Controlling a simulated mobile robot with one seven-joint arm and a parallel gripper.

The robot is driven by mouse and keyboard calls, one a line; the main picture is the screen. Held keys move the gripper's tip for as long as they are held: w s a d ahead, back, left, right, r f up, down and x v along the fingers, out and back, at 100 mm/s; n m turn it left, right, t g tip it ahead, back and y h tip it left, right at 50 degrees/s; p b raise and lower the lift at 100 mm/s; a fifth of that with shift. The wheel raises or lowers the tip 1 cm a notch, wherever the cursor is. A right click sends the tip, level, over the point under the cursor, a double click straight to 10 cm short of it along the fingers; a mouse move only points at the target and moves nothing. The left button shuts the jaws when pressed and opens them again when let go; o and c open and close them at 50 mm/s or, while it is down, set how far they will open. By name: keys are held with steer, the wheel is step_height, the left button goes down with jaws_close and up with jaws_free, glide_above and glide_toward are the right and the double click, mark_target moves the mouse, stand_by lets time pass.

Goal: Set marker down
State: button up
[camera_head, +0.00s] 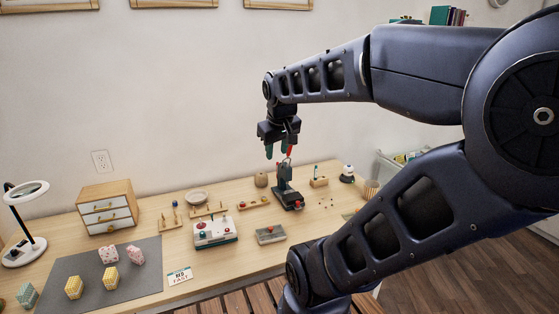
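My gripper (277,151) points down above the back right part of the table. Its two teal fingertips show a gap between them, with nothing clearly held in it. A small slim red thing (290,153) shows just right of the right fingertip, above a dark green stand-like device (285,183). I cannot tell whether this red thing is the marker, or whether it touches the gripper or the device. No other marker can be made out at this size.
The wooden table (165,264) holds a drawer box (107,207), a white lamp (24,226), a grey mat (132,287) with several patterned blocks, a white box with knobs (214,232), a grey-green box (270,235) and a bowl (197,197).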

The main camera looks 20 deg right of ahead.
steer(key=shift+s+a+f+m+y, duration=0.15)
steer(key=shift+s+a+f+m, duration=0.15)
steer(key=shift+s, duration=0.45)
steer(key=shift+s+a+f+m+y, duration=0.15)
steer(key=shift+s+m, duration=0.2)
steer(key=shift+s, duration=0.35)
steer(key=shift+s+a+f+m+y, duration=0.1)
steer(key=shift+s+f+m, duration=0.2)
steer(key=shift+s, duration=0.45)
